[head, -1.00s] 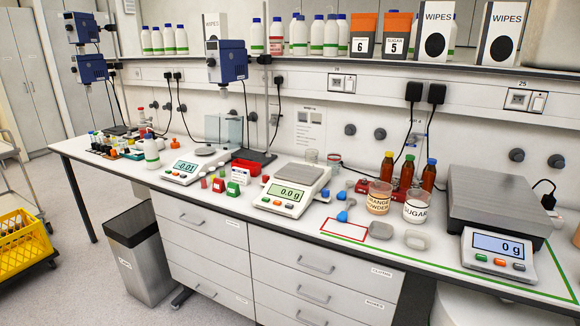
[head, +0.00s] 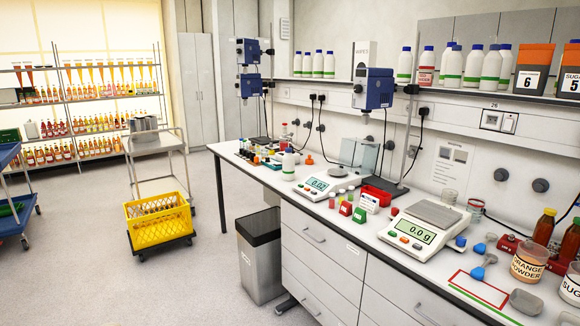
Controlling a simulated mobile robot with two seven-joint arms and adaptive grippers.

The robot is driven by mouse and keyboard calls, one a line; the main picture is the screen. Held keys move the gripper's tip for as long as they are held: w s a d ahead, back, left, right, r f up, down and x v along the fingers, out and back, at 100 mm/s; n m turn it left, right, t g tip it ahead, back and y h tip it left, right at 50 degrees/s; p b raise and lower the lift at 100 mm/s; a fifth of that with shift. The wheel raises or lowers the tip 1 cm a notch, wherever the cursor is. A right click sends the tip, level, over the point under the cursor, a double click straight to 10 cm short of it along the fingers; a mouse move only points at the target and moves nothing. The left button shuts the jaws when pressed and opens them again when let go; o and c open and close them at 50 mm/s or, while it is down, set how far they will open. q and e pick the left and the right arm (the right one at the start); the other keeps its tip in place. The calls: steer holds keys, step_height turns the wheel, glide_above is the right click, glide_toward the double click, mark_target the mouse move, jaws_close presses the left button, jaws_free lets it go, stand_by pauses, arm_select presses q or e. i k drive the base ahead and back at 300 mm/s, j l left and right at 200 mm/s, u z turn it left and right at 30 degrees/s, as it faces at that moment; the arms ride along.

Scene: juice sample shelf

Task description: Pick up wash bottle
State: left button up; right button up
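A white bottle with a green band (head: 288,166) stands upright on the bench, left of the left balance. It may be the wash bottle, but it is too small to be sure. Similar white bottles with blue caps (head: 475,66) stand on the shelf above the bench. A small red-capped bottle (head: 284,132) stands farther back on the bench. Neither of my grippers is in view.
Two balances (head: 318,186) (head: 413,230), small coloured jars and a red tray (head: 378,194) crowd the bench. A grey bin (head: 260,258), a yellow crate (head: 158,222) and a trolley (head: 152,146) stand on the floor. Open floor lies left of the bench.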

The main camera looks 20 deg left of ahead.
mark_target(288, 158)
steer(key=i+j, duration=1.55)
steer(key=j, duration=0.2)
